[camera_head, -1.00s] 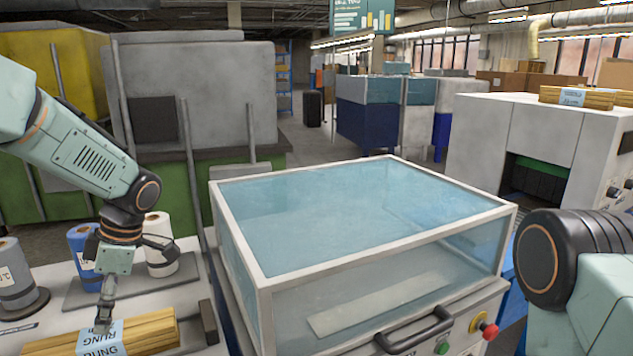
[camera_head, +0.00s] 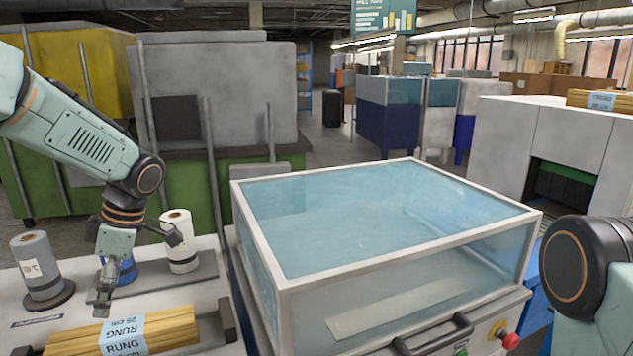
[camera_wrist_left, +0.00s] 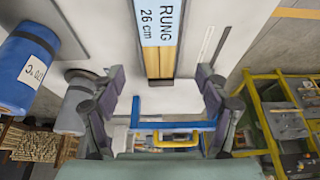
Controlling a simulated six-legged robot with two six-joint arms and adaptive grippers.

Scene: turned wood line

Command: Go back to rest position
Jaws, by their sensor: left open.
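My left gripper (camera_head: 102,303) points down at the lower left of the head view, just behind and left of a bundle of wooden rungs (camera_head: 172,328) with a pale blue RUNG label. In the left wrist view the gripper (camera_wrist_left: 160,80) has its fingers wide apart with nothing between them. The bundle (camera_wrist_left: 158,62) shows beyond the fingers there, its label reading "RUNG 26 cm". The bundle lies on a pale table (camera_head: 75,270). Of my right arm only a joint shows at the right edge; its gripper is out of view.
A grey roll (camera_head: 40,268), a blue roll (camera_head: 122,270) and a white roll (camera_head: 178,240) stand behind the bundle. A glass-covered machine (camera_head: 385,215) stands right of the table. A second bundle (camera_head: 600,100) lies on the white machine (camera_head: 520,135) at the right.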

